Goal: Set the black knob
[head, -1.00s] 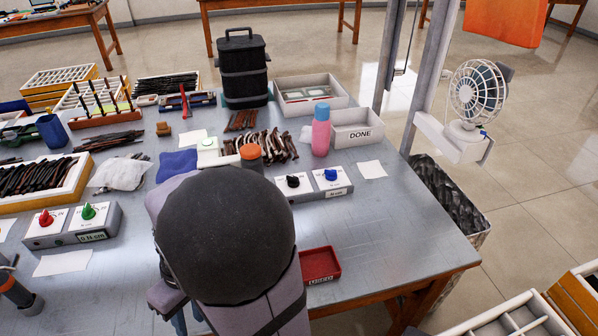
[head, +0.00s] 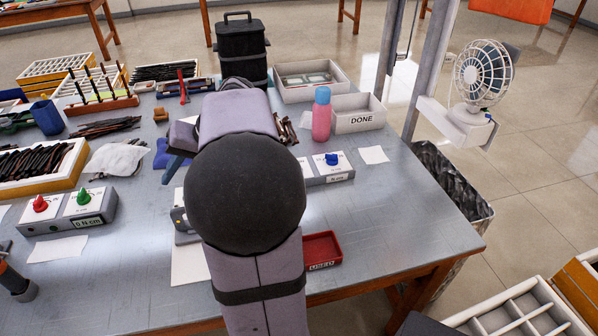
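The black knob is hidden behind my arm in the head view. The right-hand part of its two-knob box (head: 338,178) shows to the right of my arm, with the blue knob (head: 331,159) on top and an "N·cm" label on its front. My arm stands across the middle of the table, with its large dark joint in front. My gripper's fingertips cannot be made out behind the arm, so I cannot tell whether they touch the knob or hold anything.
A second box (head: 65,225) with red and green knobs stands at the left. The table's right front area is clear.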

